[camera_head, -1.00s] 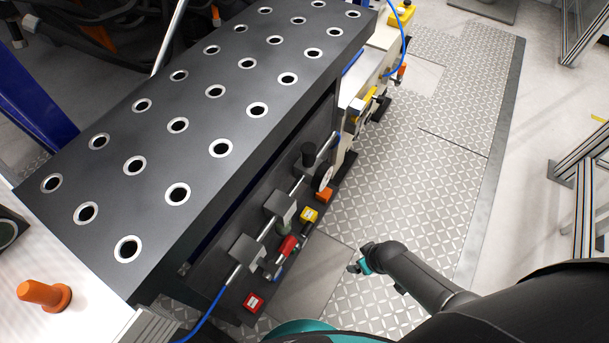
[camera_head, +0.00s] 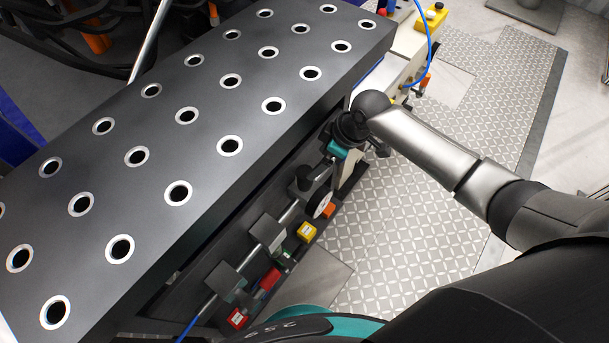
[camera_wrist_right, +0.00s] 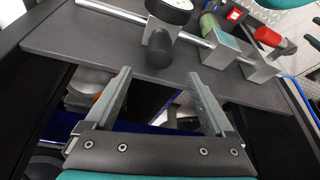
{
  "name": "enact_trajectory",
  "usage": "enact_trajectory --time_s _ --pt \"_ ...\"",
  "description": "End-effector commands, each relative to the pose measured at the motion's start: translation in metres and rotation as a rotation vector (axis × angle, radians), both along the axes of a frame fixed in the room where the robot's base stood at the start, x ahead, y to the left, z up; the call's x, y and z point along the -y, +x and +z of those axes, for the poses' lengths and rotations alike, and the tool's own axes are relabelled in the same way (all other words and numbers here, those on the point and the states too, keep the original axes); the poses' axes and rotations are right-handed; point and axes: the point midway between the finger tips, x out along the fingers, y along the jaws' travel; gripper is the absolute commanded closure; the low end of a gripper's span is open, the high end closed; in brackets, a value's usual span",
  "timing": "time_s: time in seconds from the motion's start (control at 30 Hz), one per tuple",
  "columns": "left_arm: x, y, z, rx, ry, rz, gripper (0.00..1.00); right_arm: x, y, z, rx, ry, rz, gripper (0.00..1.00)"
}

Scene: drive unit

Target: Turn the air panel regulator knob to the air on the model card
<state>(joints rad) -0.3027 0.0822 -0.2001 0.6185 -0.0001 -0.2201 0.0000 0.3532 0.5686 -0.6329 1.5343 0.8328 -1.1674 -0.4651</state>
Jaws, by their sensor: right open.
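The air panel (camera_head: 180,295) is a dark board along the table's side, carrying a metal pipe, grey blocks and a round white gauge (camera_head: 322,204). The regulator knob (camera_head: 301,178) is a black cylinder beside the gauge; it also shows in the right wrist view (camera_wrist_right: 160,48). My right gripper (camera_wrist_right: 158,76) is open and empty, with the knob just beyond its fingertips, apart from them. In the head view it hangs beside the table edge, its fingers mostly hidden. My left gripper is not in view. I cannot make out a model card or its text.
The black table (camera_head: 205,135) with ringed holes overhangs the panel. A red handle (camera_head: 269,279), a yellow block (camera_head: 307,231) and a red labelled block (camera_head: 237,318) sit along the panel.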

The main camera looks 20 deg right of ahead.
Motion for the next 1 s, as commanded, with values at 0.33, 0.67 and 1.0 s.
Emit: enact_trajectory --time_s 0.33,0.67,1.0 --pt "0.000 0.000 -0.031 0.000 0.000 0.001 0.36 -0.022 0.016 -0.068 -0.001 0.002 -0.001 0.12" --pt "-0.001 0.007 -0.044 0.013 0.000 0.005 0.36 -0.032 0.024 -0.096 0.001 0.000 0.000 0.12" --pt "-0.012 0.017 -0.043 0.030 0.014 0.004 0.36 -0.032 0.024 -0.097 0.002 0.000 -0.001 0.13"
